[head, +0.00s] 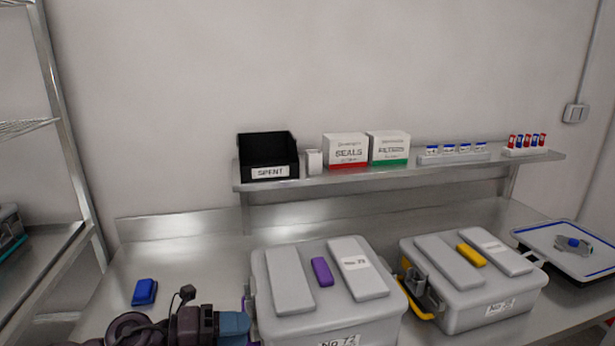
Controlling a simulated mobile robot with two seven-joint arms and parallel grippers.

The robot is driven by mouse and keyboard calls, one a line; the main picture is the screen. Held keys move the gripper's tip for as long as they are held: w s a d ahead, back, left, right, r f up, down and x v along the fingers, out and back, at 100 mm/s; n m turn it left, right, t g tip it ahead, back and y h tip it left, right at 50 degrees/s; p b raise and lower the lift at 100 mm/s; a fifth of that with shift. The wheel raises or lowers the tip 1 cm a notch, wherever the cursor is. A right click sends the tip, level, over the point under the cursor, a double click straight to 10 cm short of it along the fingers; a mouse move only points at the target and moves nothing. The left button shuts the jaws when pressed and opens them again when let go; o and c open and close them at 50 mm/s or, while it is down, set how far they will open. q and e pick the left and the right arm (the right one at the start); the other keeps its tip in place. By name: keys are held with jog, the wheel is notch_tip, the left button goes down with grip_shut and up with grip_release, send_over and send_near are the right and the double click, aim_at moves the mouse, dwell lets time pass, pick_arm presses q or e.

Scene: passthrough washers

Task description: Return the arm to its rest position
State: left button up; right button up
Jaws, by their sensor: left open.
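My left arm comes in at the bottom left, dark and partly cut off by the frame edge. Its gripper (234,323), with blue-grey fingers, points right beside the left wall of the nearer grey case. The gripper is open. I see nothing held between the fingers, though the gap is hard to make out. My right arm and gripper are not in view.
Two grey lidded cases (290,280) (470,290) stand on the steel bench; a blue block (144,292) lies behind my arm. A shelf (400,171) holds a black SPENT bin (268,153) and boxes. A tray (565,245) is at right.

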pick_arm(q)
jog(key=a+r+n+t+y, duration=0.4)
jog(key=n+t, duration=0.9)
jog(key=n, duration=0.2)
jog(key=s+a+f+n+y, duration=0.3)
jog(key=a+f+n+y, duration=0.3)
jog(key=a+n+y, duration=0.45)
jog(key=s+f+n+g+y, duration=0.1)
jog(key=s+f+n+g, duration=0.5)
jog(key=s, duration=0.5)
jog(key=s+f+n+g+y, duration=0.1)
jog(key=s+f+n+g, duration=0.2)
jog(key=s+f+g, duration=0.55)
jog(key=w+f+t+h, duration=0.1)
jog(key=w+f+t, duration=0.4)
jog(key=f+t, duration=0.2)
jog(key=shift+w+a+f+m+t, duration=0.15)
jog(key=shift+w+a+m+t, duration=0.2)
jog(key=shift+t, duration=0.5)
